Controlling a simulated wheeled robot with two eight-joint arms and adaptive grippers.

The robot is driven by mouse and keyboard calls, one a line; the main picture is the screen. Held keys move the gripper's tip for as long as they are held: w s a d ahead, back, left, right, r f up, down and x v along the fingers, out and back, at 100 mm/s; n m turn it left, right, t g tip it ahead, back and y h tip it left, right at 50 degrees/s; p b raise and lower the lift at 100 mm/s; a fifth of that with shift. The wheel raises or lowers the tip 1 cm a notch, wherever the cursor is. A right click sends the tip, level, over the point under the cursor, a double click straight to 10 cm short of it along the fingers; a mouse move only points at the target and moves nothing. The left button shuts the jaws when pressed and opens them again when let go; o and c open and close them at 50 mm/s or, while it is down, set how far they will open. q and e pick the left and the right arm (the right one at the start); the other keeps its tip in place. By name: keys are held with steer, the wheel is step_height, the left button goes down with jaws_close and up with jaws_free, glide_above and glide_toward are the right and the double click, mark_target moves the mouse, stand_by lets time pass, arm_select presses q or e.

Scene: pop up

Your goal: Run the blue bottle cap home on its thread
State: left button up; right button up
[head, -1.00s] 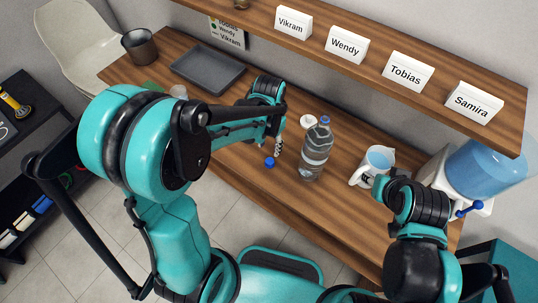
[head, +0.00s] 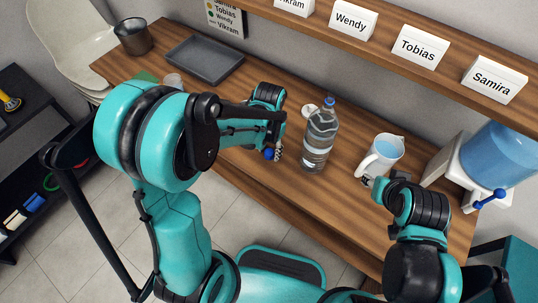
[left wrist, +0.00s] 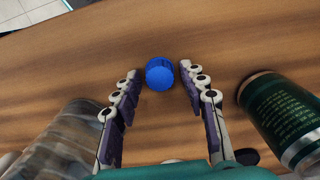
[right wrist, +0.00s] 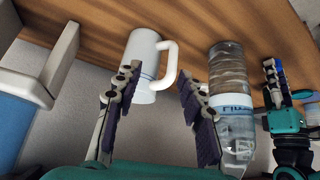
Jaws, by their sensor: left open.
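A loose blue cap (head: 268,154) lies on the wooden table, left of a clear, upright water bottle (head: 318,142). My left gripper (head: 274,150) is over the cap. In the left wrist view the blue cap (left wrist: 160,74) sits between the tips of my open left gripper (left wrist: 159,71), with a gap on each side. The bottle (left wrist: 62,142) fills the lower left there.
A white mug (head: 381,155) stands right of the bottle, near my right gripper. A green can (left wrist: 284,118) stands close beside my left gripper. A grey tray (head: 205,66) and dark cup (head: 134,38) are at the far left. A water dispenser (head: 484,168) is at the right. A shelf (head: 440,80) overhangs the back.

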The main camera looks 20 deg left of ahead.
mark_target(269, 152)
arm_select(q)
steer(key=shift+c, duration=0.4)
jaws_close()
step_height(269, 152, up, 5)
steer(key=p, duration=0.3)
steer(key=shift+f+p, duration=0.15)
steer(key=shift+p, duration=0.15)
steer(key=shift+f, duration=0.1)
